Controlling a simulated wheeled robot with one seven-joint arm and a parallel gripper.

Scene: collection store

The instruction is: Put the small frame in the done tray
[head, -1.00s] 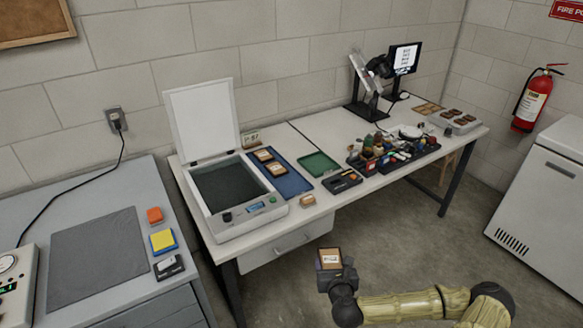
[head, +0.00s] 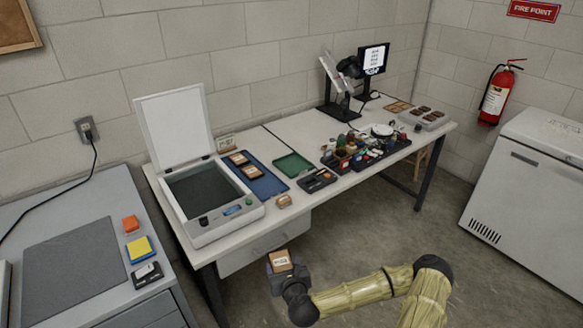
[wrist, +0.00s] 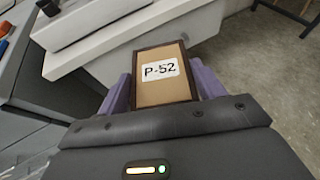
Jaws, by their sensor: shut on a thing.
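The small frame (head: 280,261), dark-edged with a tan back and a white label, is in my gripper (head: 283,268). In the wrist view the small frame (wrist: 165,95) reads "P-52" and sits between the purple fingers. My gripper is shut on it, in the air in front of the bench's front edge. On the bench, a blue tray (head: 268,187) holds two similar frames. Right of it is an empty green tray (head: 292,165). No lettering tells me which one is the done tray.
A scanner with its lid up (head: 206,195) stands left of the blue tray. A small wooden block (head: 285,201) lies near the front edge. A black tray (head: 317,181) and cluttered organisers (head: 365,150) fill the bench to the right. A grey cabinet (head: 150,300) is at left.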

